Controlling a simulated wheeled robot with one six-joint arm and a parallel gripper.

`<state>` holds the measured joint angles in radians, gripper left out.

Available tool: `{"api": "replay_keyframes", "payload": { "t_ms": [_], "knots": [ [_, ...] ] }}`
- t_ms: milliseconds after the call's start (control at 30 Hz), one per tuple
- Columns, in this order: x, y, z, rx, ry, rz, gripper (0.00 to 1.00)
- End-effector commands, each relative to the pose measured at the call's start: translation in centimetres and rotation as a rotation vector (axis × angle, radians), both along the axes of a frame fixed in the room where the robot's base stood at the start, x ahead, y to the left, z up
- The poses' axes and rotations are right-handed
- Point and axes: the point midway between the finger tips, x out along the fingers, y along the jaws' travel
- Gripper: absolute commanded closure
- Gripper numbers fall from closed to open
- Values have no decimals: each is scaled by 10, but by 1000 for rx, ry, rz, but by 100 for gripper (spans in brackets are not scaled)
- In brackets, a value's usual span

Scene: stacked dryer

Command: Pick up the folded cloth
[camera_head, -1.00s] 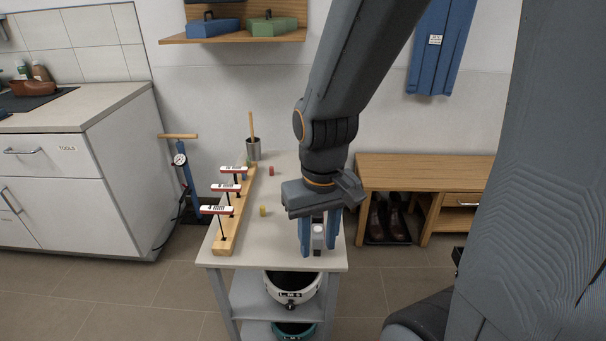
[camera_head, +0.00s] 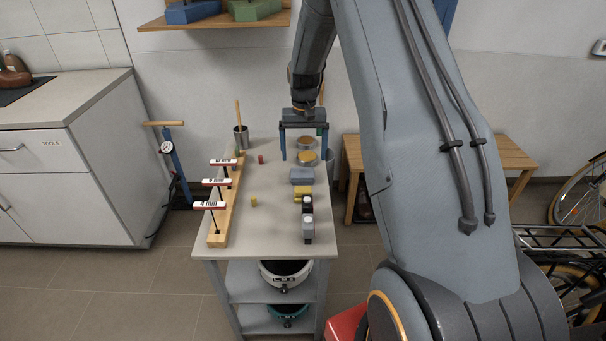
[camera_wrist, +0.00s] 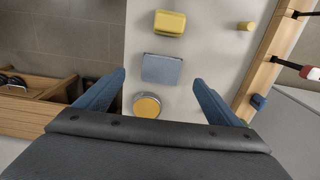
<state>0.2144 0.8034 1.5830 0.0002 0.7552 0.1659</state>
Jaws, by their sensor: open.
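The folded cloth (camera_head: 302,176) is a flat blue-grey rectangle on the right side of the grey table. In the wrist view the cloth (camera_wrist: 161,69) lies flat between a yellow block and a round tin, ahead of the fingers. My gripper (camera_head: 304,156) is open and empty, with blue fingers pointing down over the far part of the table, around the tins and behind the cloth. In the wrist view my gripper (camera_wrist: 160,80) has its two fingers spread wide. The gap between fingertips and cloth is hard to judge.
Two round tins with orange tops (camera_head: 306,157) stand just beyond the cloth. A wooden rack with labelled T-handles (camera_head: 226,205) runs along the left edge. The table's middle is mostly clear.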

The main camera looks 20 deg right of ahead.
Motion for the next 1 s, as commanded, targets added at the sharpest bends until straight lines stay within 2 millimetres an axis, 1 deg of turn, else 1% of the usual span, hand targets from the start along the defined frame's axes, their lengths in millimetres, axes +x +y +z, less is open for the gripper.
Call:
{"api": "replay_keyframes", "payload": {
  "t_ms": [33,167,300,467,667,800,900,1000],
  "knots": [
    [4,-4,-3,0,1,-8,12],
    [8,-9,-12,0,2,-17,12],
    [8,-8,-27,1,4,-17,12],
    [9,-6,-39,1,2,-16,12],
    [9,1,-63,0,3,-15,12],
    [10,0,-79,0,1,-16,12],
    [10,0,-84,0,1,-16,12],
    [11,0,-85,0,0,-16,12]
  ]
}}
